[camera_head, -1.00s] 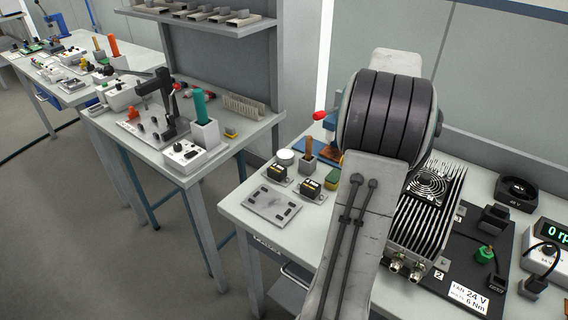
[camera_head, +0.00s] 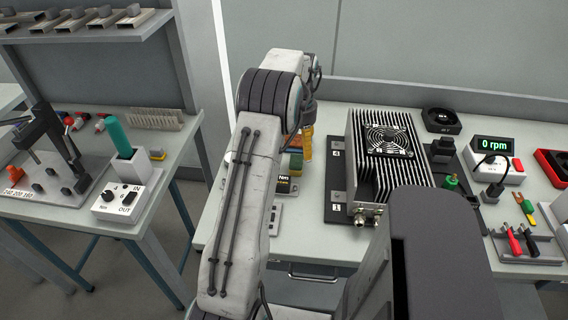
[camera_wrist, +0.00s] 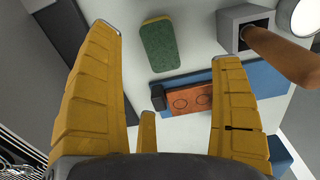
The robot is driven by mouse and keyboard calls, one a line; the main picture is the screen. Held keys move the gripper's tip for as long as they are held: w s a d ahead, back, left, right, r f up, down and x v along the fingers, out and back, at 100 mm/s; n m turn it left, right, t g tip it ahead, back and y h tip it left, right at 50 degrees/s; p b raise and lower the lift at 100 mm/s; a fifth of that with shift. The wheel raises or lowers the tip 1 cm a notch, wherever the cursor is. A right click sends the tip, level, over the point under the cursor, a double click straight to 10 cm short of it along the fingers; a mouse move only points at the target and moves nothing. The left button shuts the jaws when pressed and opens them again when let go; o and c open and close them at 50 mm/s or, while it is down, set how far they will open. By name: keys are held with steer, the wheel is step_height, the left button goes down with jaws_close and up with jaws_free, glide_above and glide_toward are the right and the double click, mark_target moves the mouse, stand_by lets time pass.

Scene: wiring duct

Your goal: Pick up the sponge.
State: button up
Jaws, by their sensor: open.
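The sponge is a green block with a yellow edge. In the wrist view the sponge (camera_wrist: 159,46) lies on the pale bench top, between and beyond the fingertips of my gripper (camera_wrist: 168,48). The yellow fingers are spread wide and nothing is between them. In the head view my gripper (camera_head: 307,140) points down over the bench, mostly hidden behind my arm. A green part of the sponge (camera_head: 296,162) shows beside it, the rest covered by my arm.
In the wrist view, a blue piece with an orange block (camera_wrist: 190,99) lies close to the sponge, and a grey holder with a brown handle (camera_wrist: 245,30) stands to its right. In the head view, a finned heat sink with a fan (camera_head: 388,150) stands right of my gripper.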

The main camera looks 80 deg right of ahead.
mark_target(299, 161)
steer(key=f, duration=0.5)
steer(key=shift+s+a, duration=0.25)
steer(key=shift+s, duration=0.1)
steer(key=shift+f, duration=0.8)
steer(key=c, duration=0.8)
